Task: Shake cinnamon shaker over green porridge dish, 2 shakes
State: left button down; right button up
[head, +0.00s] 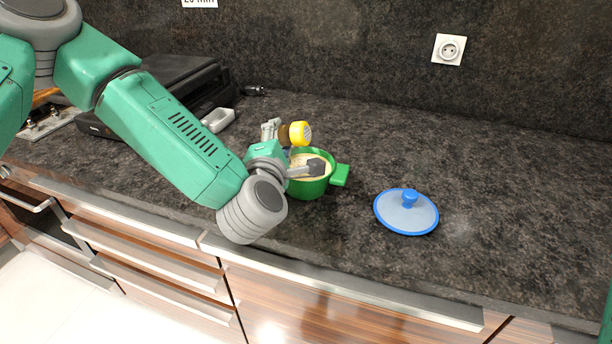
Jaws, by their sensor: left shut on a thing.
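The green porridge dish (316,190) stands on the dark counter, with pale porridge showing inside it and a green handle on its right. The cinnamon shaker (300,133), brown with a yellow perforated cap, is tilted on its side with the cap toward the right. My left gripper (290,150) is shut on the shaker and holds it above the back of the dish. My left wrist and gripper hide part of the dish's left side and part of the shaker. My right gripper is not in view.
A blue-rimmed lid (406,212) with a blue knob lies on the counter to the right of the dish. A black appliance (175,90) and a small pale grey dish (218,120) stand at the back left. The counter's right side is clear.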

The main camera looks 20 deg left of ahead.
aim_at(295, 142)
pick_arm(q)
jog(key=n, duration=0.3)
jog(key=shift+d+r+n+g+h, duration=0.25)
jog(key=shift+r+n+g+h, duration=0.05)
jog(key=shift+r+g, duration=0.1)
jog(key=shift+d+n+g+h+b, duration=0.3)
jog(key=shift+d+n, duration=0.2)
jog(key=shift+n, duration=0.5)
jog(key=shift+s+d+r+n+h, duration=0.1)
jog(key=shift+d+n+h, duration=0.25)
jog(key=shift+n, duration=0.25)
jog(key=shift+d+f+n+g+h+b, duration=0.3)
jog(key=shift+d+n+b, duration=0.2)
jog(key=shift+n+b, duration=0.35)
jog(key=shift+s+d+n+h, duration=0.1)
jog(key=shift+d+n+h, duration=0.2)
jog(key=shift+n, duration=0.25)
jog(key=shift+r, duration=0.2)
